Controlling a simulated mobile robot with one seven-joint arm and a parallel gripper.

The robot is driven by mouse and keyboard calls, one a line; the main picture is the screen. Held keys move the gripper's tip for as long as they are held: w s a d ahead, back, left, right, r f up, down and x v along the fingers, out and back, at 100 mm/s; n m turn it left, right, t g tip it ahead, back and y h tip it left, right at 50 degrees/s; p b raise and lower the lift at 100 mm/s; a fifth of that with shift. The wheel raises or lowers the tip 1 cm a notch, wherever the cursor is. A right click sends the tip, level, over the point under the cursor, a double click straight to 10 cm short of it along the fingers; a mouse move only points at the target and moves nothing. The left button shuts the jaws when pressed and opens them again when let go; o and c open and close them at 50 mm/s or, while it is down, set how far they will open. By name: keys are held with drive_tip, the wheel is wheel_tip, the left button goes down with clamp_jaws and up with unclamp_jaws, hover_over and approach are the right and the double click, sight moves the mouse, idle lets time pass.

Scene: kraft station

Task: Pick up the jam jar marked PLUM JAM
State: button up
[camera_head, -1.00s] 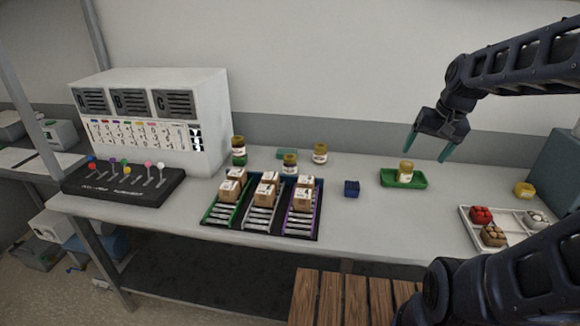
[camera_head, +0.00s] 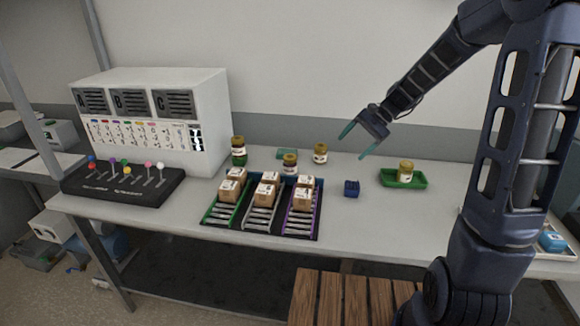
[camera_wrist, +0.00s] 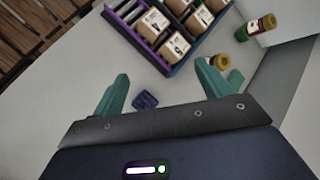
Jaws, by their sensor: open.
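Several jars with yellowish lids stand on the grey bench in the head view, and their labels are too small to read. One dark green jar (camera_head: 239,151) is at the back left, one jar (camera_head: 290,164) is behind the boxes, and one jar (camera_head: 320,154) is right of it. Another jar (camera_head: 405,171) stands in a green tray (camera_head: 418,182). I cannot tell which is PLUM JAM. My gripper (camera_head: 358,142) is open and empty, above the bench and right of the back jars. In the wrist view a jar lid (camera_wrist: 221,60) shows beside one finger of my gripper (camera_wrist: 164,76).
A rack (camera_head: 211,219) of sloped lanes holds several cardboard boxes (camera_head: 268,190). A small blue block (camera_head: 352,188) lies between the rack and the green tray. A white cabinet (camera_head: 205,110) and a lever panel (camera_head: 125,186) stand at left. A blue item (camera_head: 552,240) is at far right.

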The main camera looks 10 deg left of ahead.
drive_tip(key=w+a+f+m+g+y, duration=0.2)
drive_tip(key=w+a+f+m+y, duration=0.25)
drive_tip(key=w+a+f, duration=0.4)
drive_tip(key=m+t+y, duration=0.2)
drive_tip(key=m+y, duration=0.4)
approach(285, 156)
drive_tip(key=shift+h, duration=0.25)
drive_tip(key=a, duration=0.4)
drive_tip(key=shift+s+a+f, duration=0.15)
drive_tip(key=shift+s+a, duration=0.05)
drive_tip(key=shift+s, duration=0.1)
drive_tip(key=shift+s+a, duration=0.2)
drive_tip(key=shift+a, duration=0.7)
drive_tip(key=shift+s+a, duration=0.2)
drive_tip(key=shift+a, duration=0.7)
drive_tip(key=shift+s+a, duration=0.2)
drive_tip(key=shift+a, duration=0.7)
drive_tip(key=c, duration=1.3)
